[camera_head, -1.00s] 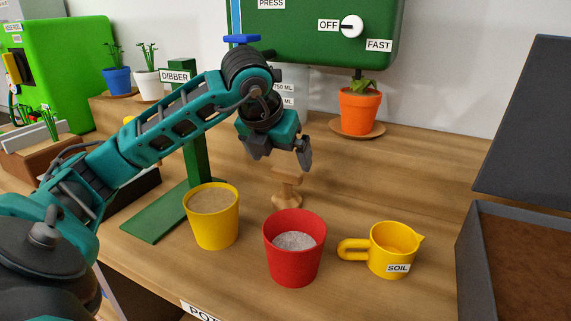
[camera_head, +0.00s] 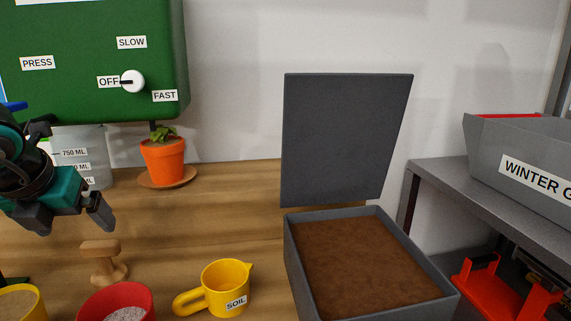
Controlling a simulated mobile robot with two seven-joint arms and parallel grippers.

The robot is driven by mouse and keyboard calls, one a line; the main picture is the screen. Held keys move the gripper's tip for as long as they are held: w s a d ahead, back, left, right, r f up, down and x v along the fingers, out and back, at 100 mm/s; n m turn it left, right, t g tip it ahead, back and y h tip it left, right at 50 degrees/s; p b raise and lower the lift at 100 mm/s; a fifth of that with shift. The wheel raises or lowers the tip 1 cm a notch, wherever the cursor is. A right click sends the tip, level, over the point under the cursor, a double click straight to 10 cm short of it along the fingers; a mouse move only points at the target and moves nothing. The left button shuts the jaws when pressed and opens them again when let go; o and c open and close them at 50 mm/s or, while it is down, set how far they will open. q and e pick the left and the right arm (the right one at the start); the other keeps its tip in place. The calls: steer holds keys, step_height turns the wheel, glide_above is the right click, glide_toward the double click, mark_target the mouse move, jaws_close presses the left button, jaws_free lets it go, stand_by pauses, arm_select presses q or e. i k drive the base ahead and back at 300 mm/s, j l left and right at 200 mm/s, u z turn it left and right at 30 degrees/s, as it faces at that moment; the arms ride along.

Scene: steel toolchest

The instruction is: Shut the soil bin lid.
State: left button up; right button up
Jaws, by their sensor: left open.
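The soil bin (camera_head: 297,267) is a grey box filled with brown soil (camera_head: 362,262), on the right part of the wooden bench. Its dark grey lid (camera_head: 345,138) stands open, upright along the bin's back edge. My left gripper (camera_head: 72,220) is at the left edge of the head view, above the bench, open and empty, well to the left of the bin and apart from it. My right gripper is not in view.
A yellow SOIL scoop (camera_head: 228,286) stands left of the bin. A red pot (camera_head: 118,298), wooden tamper (camera_head: 102,262) and orange potted plant (camera_head: 163,160) are further left. A grey shelf (camera_head: 500,188) with a WINTER-labelled bin (camera_head: 527,155) is at right.

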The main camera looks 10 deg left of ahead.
mark_target(340, 131)
steer(key=k+l, duration=0.25)
steer(key=k, duration=0.2)
steer(key=k+l, duration=0.2)
steer(key=k, duration=0.3)
